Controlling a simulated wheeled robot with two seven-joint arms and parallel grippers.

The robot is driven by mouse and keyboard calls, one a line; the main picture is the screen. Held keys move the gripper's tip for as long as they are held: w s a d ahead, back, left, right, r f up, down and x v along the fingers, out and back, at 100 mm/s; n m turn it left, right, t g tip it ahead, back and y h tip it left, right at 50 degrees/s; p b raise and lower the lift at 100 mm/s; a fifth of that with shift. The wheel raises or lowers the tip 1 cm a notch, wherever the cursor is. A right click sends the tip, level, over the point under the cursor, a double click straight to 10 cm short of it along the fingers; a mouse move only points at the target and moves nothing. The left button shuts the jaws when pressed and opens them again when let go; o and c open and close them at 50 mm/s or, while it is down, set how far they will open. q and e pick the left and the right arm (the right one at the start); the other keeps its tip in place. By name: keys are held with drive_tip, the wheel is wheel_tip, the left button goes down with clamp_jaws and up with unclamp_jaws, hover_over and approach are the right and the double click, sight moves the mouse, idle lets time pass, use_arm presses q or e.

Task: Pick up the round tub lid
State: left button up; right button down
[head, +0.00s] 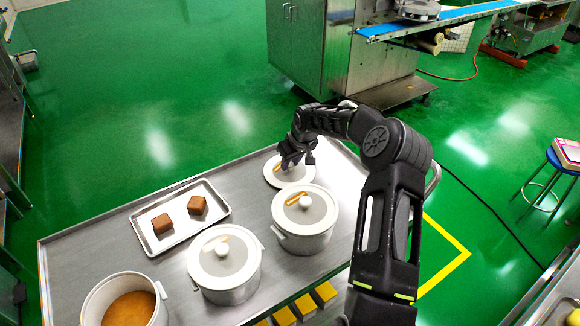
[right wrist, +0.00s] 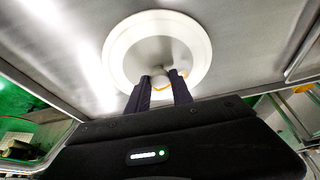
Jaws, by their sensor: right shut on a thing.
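The round tub lid (head: 272,178) is a white-rimmed disc with a greyish centre, behind the tubs on the metal table. My right gripper (head: 296,162) is over it, with its fingers pointing down. In the right wrist view, the lid (right wrist: 116,55) lies in front of the fingers, and my right gripper (right wrist: 160,88) is shut on its small knob. I cannot tell whether the lid touches the table. An open tub (head: 88,308) with brown filling stands at the front left. My left gripper is not in view.
Two lidded white tubs (head: 206,284) and (head: 284,236) stand near the lid and in front of it. A metal tray (head: 166,240) with two brown blocks lies left. Yellow blocks (head: 325,291) line the front edge.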

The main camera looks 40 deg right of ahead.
wheel_tip(320, 180, up, 10)
drive_tip(key=b, duration=0.2)
drive_tip(key=shift+b, duration=0.3)
drive_tip(key=shift+a+f, duration=0.1)
drive_tip(key=shift+a, duration=0.05)
idle(0.3)
